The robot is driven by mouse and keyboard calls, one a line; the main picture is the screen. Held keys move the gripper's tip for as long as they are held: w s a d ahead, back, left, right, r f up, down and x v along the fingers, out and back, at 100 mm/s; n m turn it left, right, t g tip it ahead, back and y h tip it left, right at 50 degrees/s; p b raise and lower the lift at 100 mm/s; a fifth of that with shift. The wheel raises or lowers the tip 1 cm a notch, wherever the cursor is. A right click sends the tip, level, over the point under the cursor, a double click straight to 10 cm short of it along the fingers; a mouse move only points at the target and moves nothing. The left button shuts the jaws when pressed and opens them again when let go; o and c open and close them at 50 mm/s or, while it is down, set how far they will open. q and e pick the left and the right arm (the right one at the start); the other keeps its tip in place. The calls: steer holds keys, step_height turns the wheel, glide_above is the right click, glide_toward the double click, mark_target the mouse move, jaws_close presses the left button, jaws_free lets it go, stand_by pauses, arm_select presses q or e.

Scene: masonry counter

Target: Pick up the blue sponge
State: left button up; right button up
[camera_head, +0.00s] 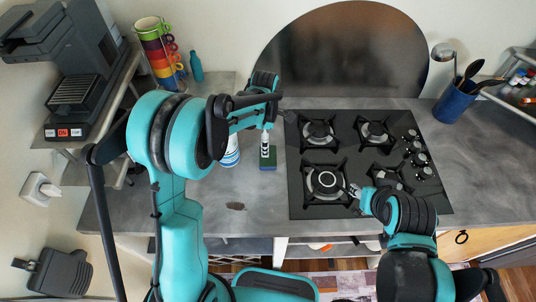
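The blue sponge (268,167) lies on the grey counter, left of the gas hob. It shows a green upper face and a blue edge along its near side. My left gripper (266,148) points down at the sponge's far part and overlaps it in the picture. I cannot tell whether it touches the sponge or how far its fingers are apart. My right gripper (346,187) is over the front-left burner of the hob, well to the right of the sponge. Its fingers are too small to read, and I see nothing held in it.
The black hob (300,203) fills the counter's middle right. A blue-and-white can (231,152) stands just left of the sponge, partly behind my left arm. Stacked cups (158,50), a teal bottle (196,66) and a blue utensil pot (453,103) stand farther back. The front-left counter is mostly clear.

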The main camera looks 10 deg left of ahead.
arm_select(q)
steer(key=f, duration=0.2)
steer(key=f+b, duration=0.1)
steer(key=f, duration=0.5)
steer(key=shift+s+f+b, duration=0.1)
steer(key=shift+s+b, duration=0.15)
steer(key=shift+b, duration=0.05)
steer(key=c, duration=0.7)
step_height(320, 180, up, 5)
steer(key=shift+f+p, duration=0.15)
steer(key=shift+p, duration=0.4)
steer(key=s+d+r, duration=0.1)
steer(key=d+r, duration=0.1)
steer(key=d, duration=0.1)
steer(key=s+d+r, duration=0.1)
steer(key=d+r, duration=0.1)
steer(key=d, duration=0.2)
steer(key=s+d+r+p, duration=0.1)
steer(key=d+r, duration=0.1)
steer(key=d, duration=0.2)
steer(key=shift+s+r, duration=0.25)
steer(key=shift+s, duration=0.15)
